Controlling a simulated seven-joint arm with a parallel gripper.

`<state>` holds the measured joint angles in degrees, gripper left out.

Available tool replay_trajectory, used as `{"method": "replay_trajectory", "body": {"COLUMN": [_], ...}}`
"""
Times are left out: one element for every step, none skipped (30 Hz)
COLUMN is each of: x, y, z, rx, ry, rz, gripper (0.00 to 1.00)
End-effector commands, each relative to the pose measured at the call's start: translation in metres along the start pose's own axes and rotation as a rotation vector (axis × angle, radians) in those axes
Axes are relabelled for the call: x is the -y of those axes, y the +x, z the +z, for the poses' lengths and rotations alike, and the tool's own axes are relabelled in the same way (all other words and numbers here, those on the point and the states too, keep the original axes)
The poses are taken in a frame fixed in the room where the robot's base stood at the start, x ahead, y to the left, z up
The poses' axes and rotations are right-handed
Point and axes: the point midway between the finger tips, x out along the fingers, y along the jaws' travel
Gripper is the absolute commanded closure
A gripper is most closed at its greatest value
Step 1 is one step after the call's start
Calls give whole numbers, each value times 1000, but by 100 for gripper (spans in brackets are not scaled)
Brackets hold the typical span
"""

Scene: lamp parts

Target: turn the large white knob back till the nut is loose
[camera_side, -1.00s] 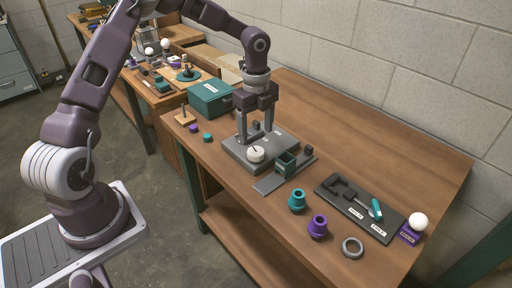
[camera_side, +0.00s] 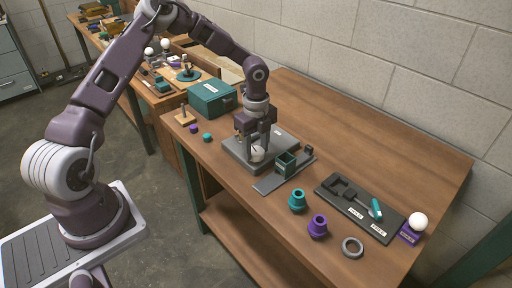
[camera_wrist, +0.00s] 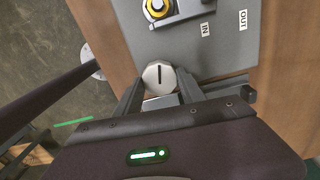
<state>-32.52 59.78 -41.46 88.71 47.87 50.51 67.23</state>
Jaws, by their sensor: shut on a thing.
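The large white knob (camera_side: 257,154) stands on the grey fixture plate (camera_side: 235,152). In the wrist view the knob (camera_wrist: 158,76) shows a dark slot line across its top, running roughly up and down the picture. My gripper (camera_side: 257,150) points down at the plate, and its two fingers (camera_wrist: 158,84) are shut on the knob from both sides. A yellow ring-shaped part (camera_wrist: 157,8), seemingly the nut, sits around a dark centre on the plate, cut by the top edge of the wrist view. I cannot tell how tight it is.
Labels "IN" (camera_wrist: 205,29) and "OUT" (camera_wrist: 243,19) lie on the plate. A teal case (camera_side: 211,98) stands behind left. Teal and purple collars (camera_side: 297,201) and a grey ring (camera_side: 352,247) lie in front. The table's back right is clear.

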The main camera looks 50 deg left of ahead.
Motion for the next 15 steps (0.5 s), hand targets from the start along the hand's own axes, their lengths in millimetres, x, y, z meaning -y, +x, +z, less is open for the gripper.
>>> {"method": "replay_trajectory", "body": {"x": [0, 0, 0, 0, 0, 0, 0, 0, 0, 0, 0, 0, 0, 0, 0], "y": [0, 0, 0, 0, 0, 0, 0, 0, 0, -1, -1, -1, -1, -1, -1], "z": [0, 0, 0, 0, 0, 0, 0, 0, 0, 0, 0, 0, 0, 0, 0], "rx": [0, 0, 0, 0, 0, 0, 0, 0, 0, 1, 1, 1, 1, 1, 1], "ry": [0, -1, -3, -6, -10, -18, -26, -36, -51, -64, -81, -105, -125, -147, -179], "rz": [0, 0, 0, -1, -1, -1, -1, -1, 0, 0, 0, -1, -1, -1, 0], "gripper": [94, 94, 94, 94, 94, 94, 94, 94, 94, 94, 94, 94, 94, 94, 94]}}
